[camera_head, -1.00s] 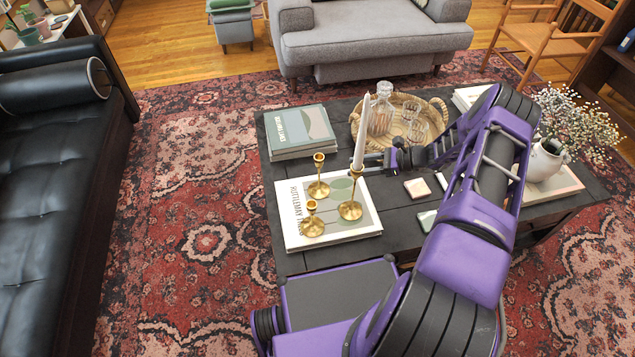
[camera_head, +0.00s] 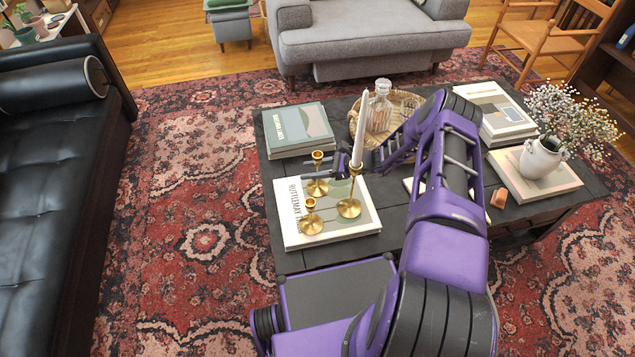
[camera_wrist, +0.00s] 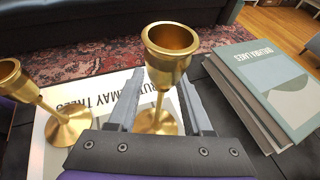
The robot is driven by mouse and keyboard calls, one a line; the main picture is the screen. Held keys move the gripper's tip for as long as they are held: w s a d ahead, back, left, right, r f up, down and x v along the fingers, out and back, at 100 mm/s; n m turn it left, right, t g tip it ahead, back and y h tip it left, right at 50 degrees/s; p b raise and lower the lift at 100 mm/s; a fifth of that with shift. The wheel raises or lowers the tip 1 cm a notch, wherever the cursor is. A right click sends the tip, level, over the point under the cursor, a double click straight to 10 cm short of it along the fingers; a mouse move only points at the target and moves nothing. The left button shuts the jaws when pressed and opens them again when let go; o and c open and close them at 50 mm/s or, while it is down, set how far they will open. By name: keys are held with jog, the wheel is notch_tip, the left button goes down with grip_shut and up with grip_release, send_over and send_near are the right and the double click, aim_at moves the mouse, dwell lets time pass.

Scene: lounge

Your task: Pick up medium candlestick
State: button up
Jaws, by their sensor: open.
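The medium candlestick (camera_head: 317,186) is brass, has no candle and stands upright on the white book at the coffee table's left. My gripper (camera_head: 338,164) is open at its right side, partly hidden behind the tall candlestick. In the wrist view, the medium candlestick (camera_wrist: 170,53) rises between the two open fingers (camera_wrist: 160,98), one on each side of it; I cannot tell whether either touches it. The small candlestick (camera_head: 311,222) stands in front of it and shows at left in the wrist view (camera_wrist: 60,122). The tall candlestick (camera_head: 350,207) holds a white candle (camera_head: 360,130).
The white book (camera_head: 290,238) lies under the candlesticks. A stack of books (camera_head: 296,125) lies behind them. A wicker tray (camera_head: 356,122) with a glass decanter (camera_head: 379,108) stands behind my arm. A white flower vase (camera_head: 541,160) stands at right.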

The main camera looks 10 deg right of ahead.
jog(key=shift+w+a+f, duration=0.2)
jog(key=shift+a, duration=0.2)
grip_shut()
dwell(1.1)
